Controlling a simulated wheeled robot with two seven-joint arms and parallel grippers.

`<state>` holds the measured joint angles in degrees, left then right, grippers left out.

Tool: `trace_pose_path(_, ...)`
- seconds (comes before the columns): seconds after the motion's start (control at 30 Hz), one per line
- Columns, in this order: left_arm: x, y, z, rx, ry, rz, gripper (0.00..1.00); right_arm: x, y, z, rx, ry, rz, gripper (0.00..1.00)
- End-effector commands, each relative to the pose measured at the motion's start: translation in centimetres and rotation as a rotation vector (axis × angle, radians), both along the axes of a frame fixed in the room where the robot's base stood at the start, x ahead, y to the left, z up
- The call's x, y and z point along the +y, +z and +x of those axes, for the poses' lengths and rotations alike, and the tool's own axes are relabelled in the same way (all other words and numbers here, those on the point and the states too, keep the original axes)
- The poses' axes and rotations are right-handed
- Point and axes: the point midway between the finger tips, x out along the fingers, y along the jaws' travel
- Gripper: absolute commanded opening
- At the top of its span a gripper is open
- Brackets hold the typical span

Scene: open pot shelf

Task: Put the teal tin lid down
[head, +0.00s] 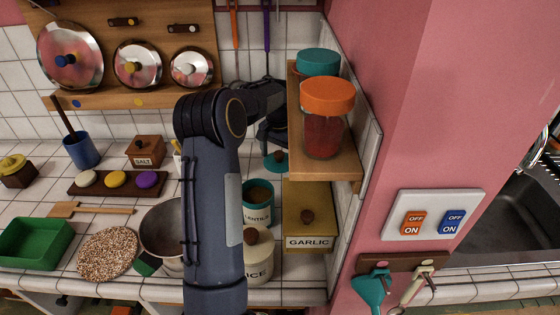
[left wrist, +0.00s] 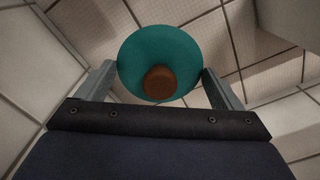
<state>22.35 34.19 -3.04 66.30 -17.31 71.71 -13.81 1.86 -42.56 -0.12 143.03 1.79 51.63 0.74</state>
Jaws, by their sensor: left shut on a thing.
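The teal tin lid (left wrist: 160,45) is a round disc with a brown knob, held between the two fingers of my left gripper (left wrist: 159,70) in the left wrist view. In the head view the lid (head: 277,162) shows beside the shelf's left edge, below my left gripper (head: 273,142), which my forearm partly hides. White tiles show beyond the lid; I cannot tell whether it touches them. The teal tin (head: 257,204), its label partly covered, stands open on the counter with brown contents, nearer than the lid. My right gripper is not in view.
A wooden shelf (head: 326,166) with an orange-lidded jar (head: 325,120) and a teal-lidded jar (head: 317,62) stands close right of the lid. A garlic box (head: 307,220), a cream tin (head: 258,252) and a metal pot (head: 163,230) crowd the counter. The tiled wall is behind.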

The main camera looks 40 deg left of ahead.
Motion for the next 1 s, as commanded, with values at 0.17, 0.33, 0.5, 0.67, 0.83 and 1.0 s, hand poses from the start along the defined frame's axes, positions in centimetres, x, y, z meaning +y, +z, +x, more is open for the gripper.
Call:
trace_pose_path(0.17, 0.4, -1.2, 1.0, 0.001, -0.001, 0.000, 0.65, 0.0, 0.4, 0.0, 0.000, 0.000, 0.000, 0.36)
trace_pose_path(0.33, 0.6, -2.7, 1.5, 0.002, -0.001, 0.000, 0.65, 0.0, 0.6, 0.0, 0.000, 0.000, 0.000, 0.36)
trace_pose_path(0.5, 0.6, -4.8, 1.5, 0.000, -0.001, 0.000, 0.65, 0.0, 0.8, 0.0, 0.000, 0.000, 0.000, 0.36)
trace_pose_path(0.67, 0.6, -4.9, 1.5, -0.001, -0.001, 0.000, 0.65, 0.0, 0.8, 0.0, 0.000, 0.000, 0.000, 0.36)
trace_pose_path(0.83, 0.6, -5.3, 1.5, 0.000, -0.001, 0.000, 0.65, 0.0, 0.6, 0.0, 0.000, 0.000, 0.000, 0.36)
trace_pose_path(1.0, 0.6, -5.3, 1.5, 0.000, -0.001, 0.000, 1.00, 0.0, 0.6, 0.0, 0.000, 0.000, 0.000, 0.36)
